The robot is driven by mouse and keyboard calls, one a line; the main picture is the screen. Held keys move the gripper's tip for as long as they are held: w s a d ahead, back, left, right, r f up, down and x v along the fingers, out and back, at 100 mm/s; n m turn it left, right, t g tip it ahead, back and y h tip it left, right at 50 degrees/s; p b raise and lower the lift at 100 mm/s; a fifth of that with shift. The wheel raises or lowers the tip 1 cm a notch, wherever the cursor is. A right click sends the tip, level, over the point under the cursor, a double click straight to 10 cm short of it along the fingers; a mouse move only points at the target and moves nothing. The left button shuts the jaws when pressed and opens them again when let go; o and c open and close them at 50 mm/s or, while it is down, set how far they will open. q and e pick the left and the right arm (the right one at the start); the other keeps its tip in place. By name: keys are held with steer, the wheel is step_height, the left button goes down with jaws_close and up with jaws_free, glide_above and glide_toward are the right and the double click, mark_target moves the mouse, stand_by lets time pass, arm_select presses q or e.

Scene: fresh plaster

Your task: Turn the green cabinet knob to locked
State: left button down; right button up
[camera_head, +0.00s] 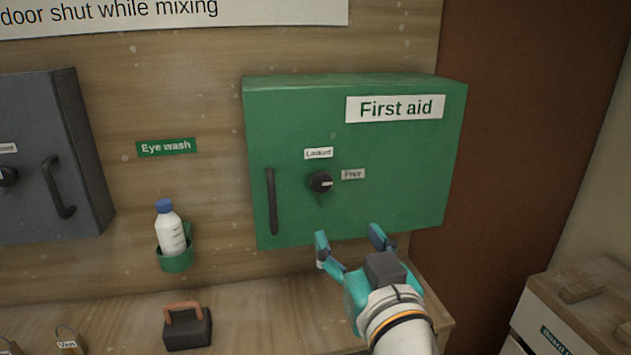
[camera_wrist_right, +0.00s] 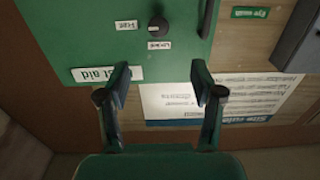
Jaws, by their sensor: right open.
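The green First aid cabinet (camera_head: 420,180) hangs on the wooden wall. Its black round knob (camera_head: 320,182) sits on the door, with a "Locked" label (camera_head: 318,153) above it and a "Free" label (camera_head: 353,174) to its right. The knob's pale mark points right, towards "Free". The knob also shows upside down at the top of the right wrist view (camera_wrist_right: 158,26). My right gripper (camera_head: 350,237) is open and empty, below and right of the knob, apart from it. Its two fingers show in the wrist view (camera_wrist_right: 160,80). My left gripper is not in view.
A black bar handle (camera_head: 271,201) stands left of the knob. A dark grey cabinet (camera_head: 40,130) and an eye wash bottle (camera_head: 170,230) in a green holder are further left. A black block with a brown handle (camera_head: 187,329) sits on the bench below.

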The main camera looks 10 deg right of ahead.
mark_target(322, 182)
steer(key=w, duration=1.1)
steer(key=w+p, duration=0.1)
steer(key=w, duration=0.4)
steer(key=shift+w+d+r, duration=0.15)
steer(key=shift+w+r, duration=0.15)
steer(key=shift+r, duration=0.05)
